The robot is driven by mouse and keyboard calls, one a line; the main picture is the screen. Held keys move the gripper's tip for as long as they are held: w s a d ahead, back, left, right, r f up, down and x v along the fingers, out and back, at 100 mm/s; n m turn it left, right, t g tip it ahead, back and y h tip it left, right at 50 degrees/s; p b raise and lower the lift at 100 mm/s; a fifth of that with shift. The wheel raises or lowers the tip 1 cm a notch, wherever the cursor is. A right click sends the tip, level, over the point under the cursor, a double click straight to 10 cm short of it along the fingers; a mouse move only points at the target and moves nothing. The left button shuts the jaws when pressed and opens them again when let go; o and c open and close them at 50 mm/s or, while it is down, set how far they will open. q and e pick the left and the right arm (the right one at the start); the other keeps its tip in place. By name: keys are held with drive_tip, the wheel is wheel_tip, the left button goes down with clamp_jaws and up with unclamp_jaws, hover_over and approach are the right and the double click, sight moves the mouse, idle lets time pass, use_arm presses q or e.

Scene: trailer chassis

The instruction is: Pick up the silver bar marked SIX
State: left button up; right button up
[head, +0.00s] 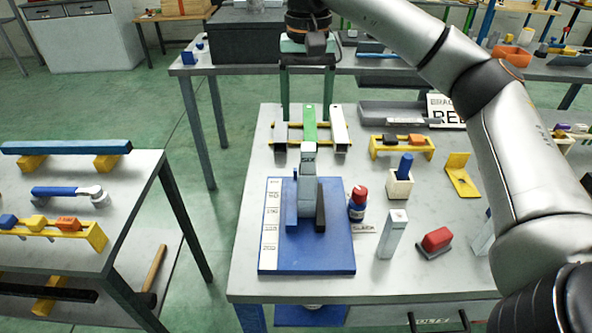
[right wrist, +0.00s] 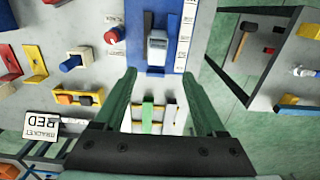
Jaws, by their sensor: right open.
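The silver bar marked SIX (head: 308,190) stands upright on a blue board (head: 270,262), with its label near the top. My right gripper (head: 307,112) has dark green fingers, open and empty, behind the bar in the head view. The open fingers also show in the right wrist view (right wrist: 158,74). My left gripper is not in view.
A yellow rack (head: 343,152) behind the board holds a green bar (head: 309,124) and silver ones. A red-capped bottle (head: 358,203), another silver bar (head: 391,234) and a red block (head: 437,239) stand right of the board. The grey tabletop is bare left of the board.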

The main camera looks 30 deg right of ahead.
sight(308, 146)
wheel_tip(308, 146, down, 5)
drive_tip(key=shift+r+p, duration=0.1)
drive_tip(key=shift+p, duration=0.2)
drive_tip(key=shift+s+d+f+p, duration=0.15)
drive_tip(key=shift+f+p, duration=0.1)
drive_tip(key=shift+f, duration=1.15)
drive_tip(key=shift+s+f+p, duration=0.1)
drive_tip(key=shift+f+p, duration=0.1)
drive_tip(key=shift+f, duration=1.15)
drive_tip(key=shift+c, duration=0.4)
clamp_jaws()
